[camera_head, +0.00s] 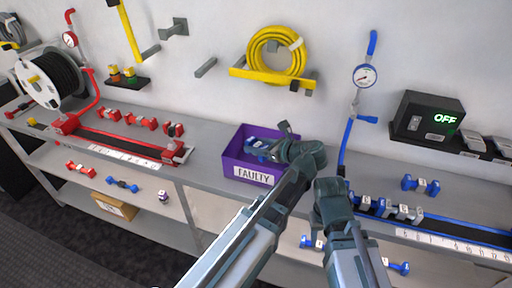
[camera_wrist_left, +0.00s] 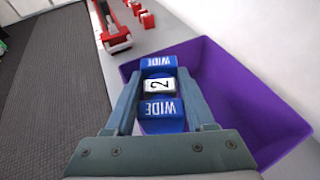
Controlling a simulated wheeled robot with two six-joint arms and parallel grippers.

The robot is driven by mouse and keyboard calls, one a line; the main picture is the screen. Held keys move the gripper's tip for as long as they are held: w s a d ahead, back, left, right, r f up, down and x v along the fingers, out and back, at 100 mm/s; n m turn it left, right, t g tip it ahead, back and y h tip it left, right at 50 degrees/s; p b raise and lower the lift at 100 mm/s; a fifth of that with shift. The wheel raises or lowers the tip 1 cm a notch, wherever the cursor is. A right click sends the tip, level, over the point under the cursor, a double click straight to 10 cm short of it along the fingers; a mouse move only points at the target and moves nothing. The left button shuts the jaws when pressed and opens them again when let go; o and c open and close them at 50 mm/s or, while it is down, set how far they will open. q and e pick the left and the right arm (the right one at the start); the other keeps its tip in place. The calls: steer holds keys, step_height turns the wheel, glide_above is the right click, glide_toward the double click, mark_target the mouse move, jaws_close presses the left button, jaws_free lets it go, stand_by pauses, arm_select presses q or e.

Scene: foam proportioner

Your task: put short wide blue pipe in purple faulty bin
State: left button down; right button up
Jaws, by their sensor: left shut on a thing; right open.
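The short wide blue pipe (camera_wrist_left: 158,95) is marked WIDE on both ends and has a white middle with a 2. My left gripper (camera_wrist_left: 158,100) is shut on it, one finger on each side. In the head view my left gripper (camera_head: 262,149) holds the blue pipe (camera_head: 256,146) over the purple bin labelled FAULTY (camera_head: 234,154). The bin (camera_wrist_left: 232,88) lies below the pipe in the left wrist view; I cannot tell how deep the pipe hangs. My right gripper (camera_head: 331,188) is open near the bench edge, right of the bin, its fingers mostly hidden.
Blue pipe pieces (camera_head: 388,206) sit on the blue rail at right, with another blue piece (camera_head: 420,185) behind. A red rig (camera_head: 120,147) stands at left. Lower shelves hold a cardboard box (camera_head: 114,206) and loose pieces. Bench between red rig and bin is clear.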

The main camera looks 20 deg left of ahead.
arm_select(q)
steer(key=shift+f+b, duration=0.55)
steer(key=shift+b, duration=0.05)
steer(key=shift+f, duration=0.1)
steer(key=shift+c, duration=1.2)
jaws_free()
